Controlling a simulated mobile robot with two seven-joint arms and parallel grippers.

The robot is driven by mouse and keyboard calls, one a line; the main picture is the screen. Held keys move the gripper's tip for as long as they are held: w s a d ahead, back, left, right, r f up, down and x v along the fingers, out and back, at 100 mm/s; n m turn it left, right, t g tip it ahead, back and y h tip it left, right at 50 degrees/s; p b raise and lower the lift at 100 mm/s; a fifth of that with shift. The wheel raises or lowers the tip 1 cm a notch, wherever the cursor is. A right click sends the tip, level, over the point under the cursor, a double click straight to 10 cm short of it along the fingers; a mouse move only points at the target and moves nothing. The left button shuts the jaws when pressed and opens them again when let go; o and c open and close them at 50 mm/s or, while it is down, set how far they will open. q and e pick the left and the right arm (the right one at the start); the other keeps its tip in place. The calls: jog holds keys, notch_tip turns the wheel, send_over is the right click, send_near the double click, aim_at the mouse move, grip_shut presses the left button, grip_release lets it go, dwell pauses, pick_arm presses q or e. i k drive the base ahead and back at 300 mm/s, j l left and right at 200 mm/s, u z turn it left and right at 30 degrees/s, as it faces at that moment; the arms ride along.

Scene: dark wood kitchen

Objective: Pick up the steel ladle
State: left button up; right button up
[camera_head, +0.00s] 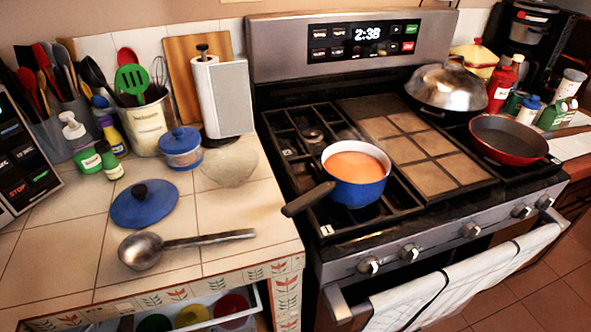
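The steel ladle (143,250) lies on the tiled counter at the left, near its front edge. Its bowl is at the left end, and its handle (212,238) points right toward the stove. Nothing covers it. Neither my left nor my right gripper shows in the head view.
A blue lid (145,204) lies just behind the ladle. A blue pot (357,178) of orange soup sits on the stove, its handle reaching toward the counter. A drawer (190,315) below the counter edge stands open. Utensil crocks and a paper towel roll (221,97) stand behind.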

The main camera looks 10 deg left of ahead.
aim_at(142, 250)
jog(key=u, duration=1.35)
jog(key=k, duration=0.5)
jog(key=i, duration=0.5)
